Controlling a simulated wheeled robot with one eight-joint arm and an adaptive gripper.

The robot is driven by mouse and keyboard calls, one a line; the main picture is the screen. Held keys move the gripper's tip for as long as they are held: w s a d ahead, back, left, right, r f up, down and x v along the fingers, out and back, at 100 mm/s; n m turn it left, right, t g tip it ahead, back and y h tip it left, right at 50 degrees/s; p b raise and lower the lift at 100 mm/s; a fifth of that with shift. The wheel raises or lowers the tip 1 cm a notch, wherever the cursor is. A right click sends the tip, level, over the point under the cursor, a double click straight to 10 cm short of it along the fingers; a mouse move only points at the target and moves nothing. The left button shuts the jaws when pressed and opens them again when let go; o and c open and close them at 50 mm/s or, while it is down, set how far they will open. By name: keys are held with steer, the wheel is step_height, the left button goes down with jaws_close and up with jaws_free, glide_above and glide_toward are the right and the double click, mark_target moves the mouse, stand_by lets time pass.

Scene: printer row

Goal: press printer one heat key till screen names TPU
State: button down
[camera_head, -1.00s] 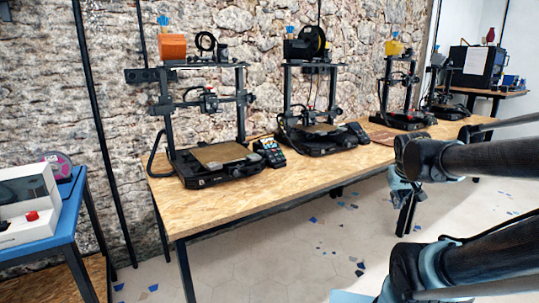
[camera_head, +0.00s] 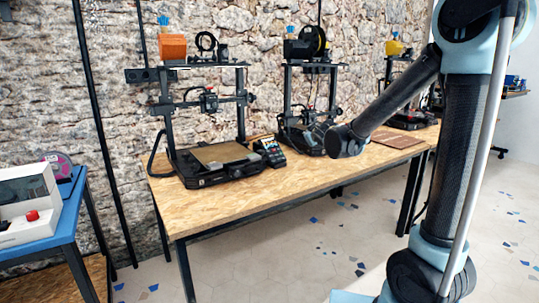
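The nearest printer (camera_head: 205,130), with an orange spool on top, stands at the left end of the wooden bench; I take it as printer one. Its control panel (camera_head: 268,150) stands at the right front corner of its bed, with a small screen and keys. The screen text is too small to read. My gripper (camera_head: 319,130) is at the end of my arm, right of the panel and apart from it in the picture, in front of the second printer. It is small and partly hidden by my wrist, so its fingers cannot be made out.
A second printer (camera_head: 296,125) with a dark spool stands behind my wrist. A third printer (camera_head: 408,115) is farther right. A brown flat plate (camera_head: 398,140) lies on the bench (camera_head: 240,205). The bench front is clear. A blue table (camera_head: 62,232) with a white box is at left.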

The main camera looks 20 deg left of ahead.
mark_target(268, 151)
steer(key=a+n+y, duration=0.3)
steer(key=a+y, duration=0.1)
steer(key=a, duration=1)
steer(key=shift+s+a+f, duration=0.15)
steer(key=shift+s, duration=0.2)
steer(key=shift+w+a+f, duration=0.55)
steer(key=shift+a+f, duration=0.1)
steer(key=shift+f, duration=0.5)
steer(key=shift+w+a+f, duration=0.6)
steer(key=shift+a+f, duration=0.1)
steer(key=shift+f, duration=0.4)
steer(key=shift+w+a+f, duration=0.55)
steer(key=shift+a+f, duration=0.1)
steer(key=shift+f, duration=0.5)
steer(key=shift+a+f, duration=0.15)
steer(key=shift+w+a+f, duration=0.1)
steer(key=shift+a+f, duration=0.05)
